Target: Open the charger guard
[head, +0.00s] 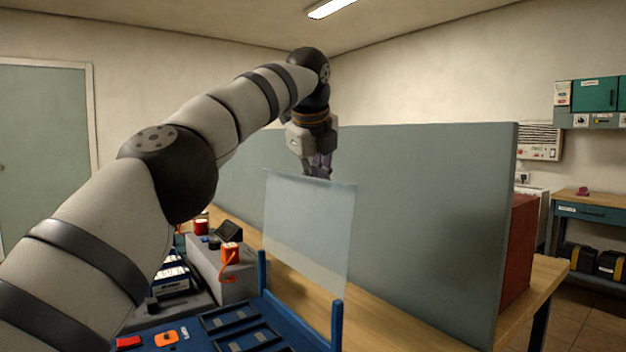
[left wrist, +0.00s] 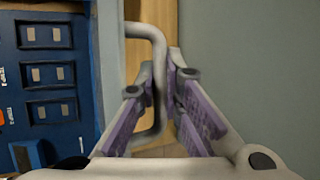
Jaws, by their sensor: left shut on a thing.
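The charger guard (head: 308,232) is a clear, pale panel standing roughly upright above the blue charger tray (head: 290,338), between two blue posts. My left gripper (head: 318,168) is at the panel's top edge, shut on its handle. In the left wrist view, the grey bent handle (left wrist: 160,50) runs between the purple fingers of the left gripper (left wrist: 166,84). The guard shows there as a narrow pale strip (left wrist: 109,45) beside the handle. The handle is hidden in the head view. My right gripper is not in view.
A tall grey-green partition (head: 430,220) stands close behind the guard on the wooden bench (head: 375,325). A grey box (head: 222,275) with an orange item (head: 230,254) is left of the guard. A red block (head: 517,250) stands behind the partition's right end.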

